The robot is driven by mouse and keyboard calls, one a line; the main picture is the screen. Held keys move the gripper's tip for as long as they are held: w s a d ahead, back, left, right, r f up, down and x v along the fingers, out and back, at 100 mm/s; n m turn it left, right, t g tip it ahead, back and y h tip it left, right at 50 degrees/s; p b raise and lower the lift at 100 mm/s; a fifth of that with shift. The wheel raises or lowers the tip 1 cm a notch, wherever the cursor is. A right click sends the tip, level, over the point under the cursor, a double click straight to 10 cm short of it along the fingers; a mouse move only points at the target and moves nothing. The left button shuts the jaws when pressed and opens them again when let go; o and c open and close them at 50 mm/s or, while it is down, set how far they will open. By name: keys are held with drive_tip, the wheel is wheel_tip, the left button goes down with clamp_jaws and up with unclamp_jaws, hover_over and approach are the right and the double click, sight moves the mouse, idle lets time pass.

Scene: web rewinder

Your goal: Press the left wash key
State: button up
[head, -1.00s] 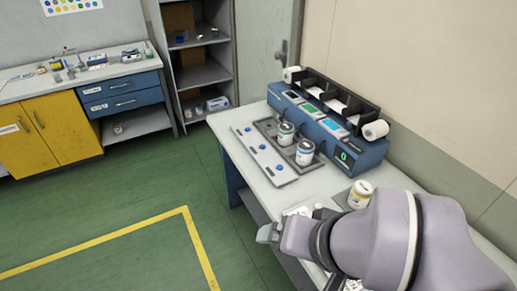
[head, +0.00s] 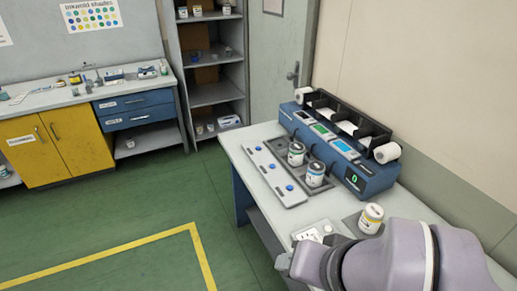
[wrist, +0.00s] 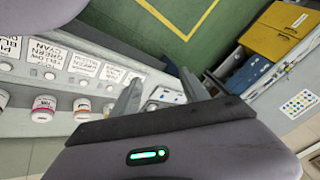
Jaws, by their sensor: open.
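A pale strip with three blue round buttons (head: 271,167) lies along the front of the bench in the head view. The farthest, leftmost button (head: 258,148) is uncovered. I cannot read any wash label on them. My gripper (head: 284,262) is at the near end of the bench, nearer to me than the strip and apart from it. In the wrist view its two fingers (wrist: 161,76) are spread with nothing between them.
Two jars (head: 296,153) (head: 315,174) stand in a dark tray behind the strip. A blue machine (head: 368,178) with small screens and paper rolls stands behind. Another jar (head: 371,218) sits near my arm. Green floor (head: 120,235) is open at left.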

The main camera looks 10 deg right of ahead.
clamp_jaws()
idle(1.4)
